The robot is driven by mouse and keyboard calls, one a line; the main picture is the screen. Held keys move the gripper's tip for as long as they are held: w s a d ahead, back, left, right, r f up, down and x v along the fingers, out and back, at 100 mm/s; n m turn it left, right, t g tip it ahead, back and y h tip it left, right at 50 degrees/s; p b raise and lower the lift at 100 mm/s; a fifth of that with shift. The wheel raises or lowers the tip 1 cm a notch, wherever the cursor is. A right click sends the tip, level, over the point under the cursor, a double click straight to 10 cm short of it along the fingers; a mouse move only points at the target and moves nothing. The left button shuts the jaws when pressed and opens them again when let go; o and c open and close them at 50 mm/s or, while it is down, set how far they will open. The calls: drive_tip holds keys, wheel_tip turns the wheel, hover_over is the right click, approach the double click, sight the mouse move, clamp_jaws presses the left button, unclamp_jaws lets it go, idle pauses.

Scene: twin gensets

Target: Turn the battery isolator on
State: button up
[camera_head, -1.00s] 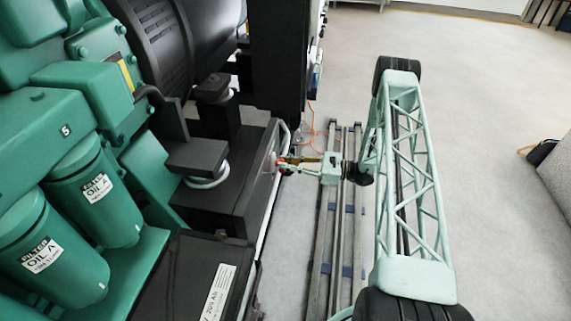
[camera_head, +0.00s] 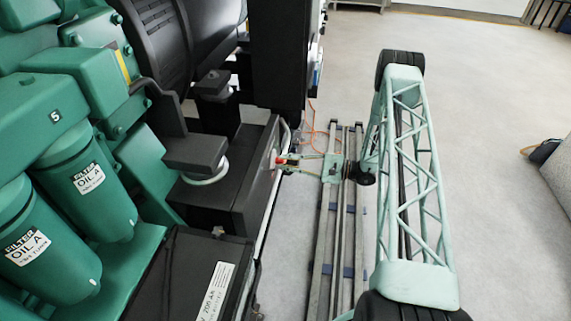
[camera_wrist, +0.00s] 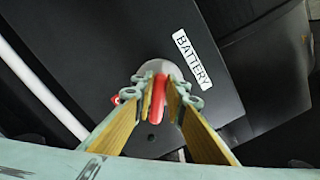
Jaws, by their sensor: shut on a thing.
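The battery isolator has a red handle (camera_wrist: 160,92) on a round grey base (camera_wrist: 171,70), set on a dark panel beside a white BATTERY label (camera_wrist: 193,60) in the wrist view. My gripper (camera_wrist: 163,98) is shut on the red handle, with one finger on each side of it. In the head view my gripper (camera_head: 284,162) reaches left to the side of the black box, where the red handle (camera_head: 279,160) shows as a small spot. The fingers hide part of the handle.
Green oil filters (camera_head: 84,186) and engine parts stand at the left. A black battery (camera_head: 188,275) with a white label lies at the lower left. Rails (camera_head: 335,230) run along the grey floor, which is open at the right.

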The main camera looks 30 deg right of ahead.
drive_tip(key=shift+s+a+f+n+b, duration=0.15)
drive_tip(key=shift+n+b, duration=0.35)
drive_tip(key=shift+n, duration=0.85)
drive_tip(key=shift+w+d+f+n+b, duration=0.15)
drive_tip(key=shift+n+b, duration=0.35)
drive_tip(key=shift+n, duration=0.8)
drive_tip(key=shift+s+a+f+n+b, duration=0.15)
drive_tip(key=shift+n+b, duration=0.35)
drive_tip(key=shift+n, duration=0.85)
drive_tip(key=o, duration=0.8)
drive_tip(key=shift+o, duration=0.2)
drive_tip(key=v, duration=1.2)
